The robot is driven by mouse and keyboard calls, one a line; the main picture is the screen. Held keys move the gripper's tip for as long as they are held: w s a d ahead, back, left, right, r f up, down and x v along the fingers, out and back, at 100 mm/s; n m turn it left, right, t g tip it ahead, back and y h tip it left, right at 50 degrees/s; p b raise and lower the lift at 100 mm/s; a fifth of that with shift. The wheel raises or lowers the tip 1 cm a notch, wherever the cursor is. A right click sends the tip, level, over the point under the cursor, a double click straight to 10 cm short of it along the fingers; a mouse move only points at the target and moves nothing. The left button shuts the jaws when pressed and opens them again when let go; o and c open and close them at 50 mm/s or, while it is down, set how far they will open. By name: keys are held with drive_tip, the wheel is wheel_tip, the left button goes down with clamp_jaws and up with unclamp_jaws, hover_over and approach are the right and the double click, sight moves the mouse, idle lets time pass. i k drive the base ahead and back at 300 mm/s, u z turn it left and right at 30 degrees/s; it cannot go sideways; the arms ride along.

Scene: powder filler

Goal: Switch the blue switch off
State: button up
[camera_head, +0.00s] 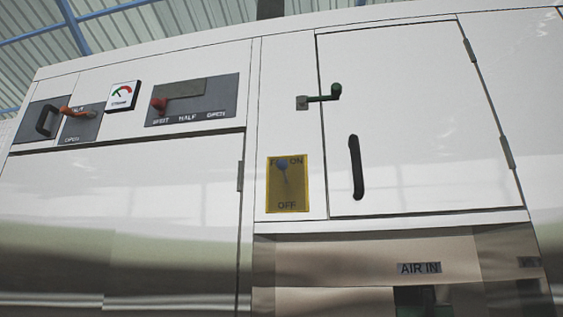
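The blue switch (283,167) is a small lever with a rounded blue knob on a yellow plate (272,203). The plate is on the white front of the machine, left of the door. "ON" is printed at the plate's top and "OFF" at its bottom. The knob is at the upper end of the plate, next to the "ON" lettering. Nothing touches the switch. My gripper is not in view.
Right of the plate is a closed white door (430,120) with a black handle (355,167) and a green-knobbed latch (325,97). Red-knobbed levers (159,104) and a gauge (122,95) are at upper left. An "AIR IN" label (419,268) is below.

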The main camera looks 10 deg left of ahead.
sight(283, 164)
drive_tip(key=u, duration=0.25)
drive_tip(key=i, duration=0.4)
drive_tip(key=u, duration=1)
drive_tip(key=i, duration=0.5)
drive_tip(key=u, duration=0.4)
